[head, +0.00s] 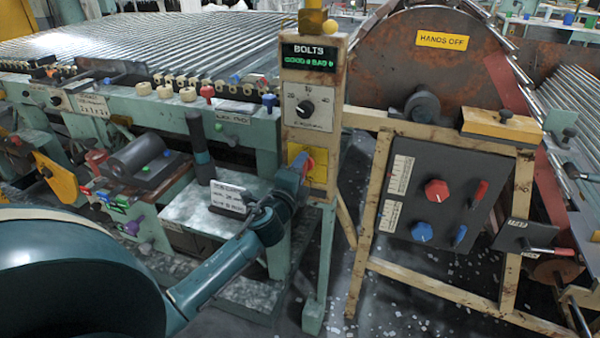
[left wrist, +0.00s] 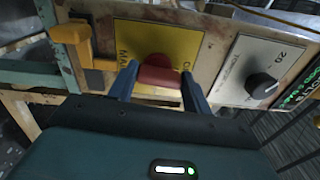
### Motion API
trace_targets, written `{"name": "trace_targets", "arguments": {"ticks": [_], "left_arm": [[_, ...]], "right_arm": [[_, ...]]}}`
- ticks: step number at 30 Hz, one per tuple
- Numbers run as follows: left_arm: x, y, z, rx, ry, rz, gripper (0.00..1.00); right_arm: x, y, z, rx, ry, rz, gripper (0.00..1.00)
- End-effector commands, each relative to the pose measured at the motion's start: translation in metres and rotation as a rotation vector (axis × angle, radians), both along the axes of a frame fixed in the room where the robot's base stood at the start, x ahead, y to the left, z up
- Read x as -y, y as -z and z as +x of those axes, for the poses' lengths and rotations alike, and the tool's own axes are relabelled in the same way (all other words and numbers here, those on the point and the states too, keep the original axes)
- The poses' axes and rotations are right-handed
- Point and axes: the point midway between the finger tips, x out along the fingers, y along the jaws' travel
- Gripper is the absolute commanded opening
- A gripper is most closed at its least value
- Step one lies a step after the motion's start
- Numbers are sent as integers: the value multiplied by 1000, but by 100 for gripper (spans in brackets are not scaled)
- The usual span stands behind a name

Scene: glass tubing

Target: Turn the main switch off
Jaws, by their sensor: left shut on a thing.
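The main switch is a red knob (left wrist: 160,75) on a yellow plate (left wrist: 130,42) with partly hidden lettering. In the head view the yellow plate (head: 293,152) sits low on the tan post, and a bit of the red knob (head: 310,164) shows beside my gripper. My left gripper (head: 300,172) reaches up to it from the lower left. In the left wrist view its two blue fingers (left wrist: 158,82) stand on either side of the red knob and are shut on it. The knob's exact turn angle is hard to read. My right gripper is not in view.
Above the switch, the post carries a black dial (head: 306,107) on a white plate and a "BOLTS" display (head: 308,56). Right of it, a dark panel (head: 440,190) has red and blue knobs and levers. A bench (head: 230,125) with small coloured parts lies left.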

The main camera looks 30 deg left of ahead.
Motion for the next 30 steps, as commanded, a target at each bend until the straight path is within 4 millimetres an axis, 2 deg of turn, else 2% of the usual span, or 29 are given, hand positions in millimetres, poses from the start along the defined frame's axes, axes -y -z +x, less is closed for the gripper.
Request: {"name": "trace_targets", "arguments": {"ticks": [9, 23, 24, 30], "left_arm": [[-1, 0, 0, 23, -3, -94, 26], [-2, 0, 0, 27, -3, -109, 26], [-2, 0, 0, 27, -3, -109, 50], [-1, 0, 0, 26, -2, -107, 66]], "right_arm": [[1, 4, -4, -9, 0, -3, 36], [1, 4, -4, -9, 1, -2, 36], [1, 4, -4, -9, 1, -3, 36], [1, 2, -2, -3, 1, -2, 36]]}}
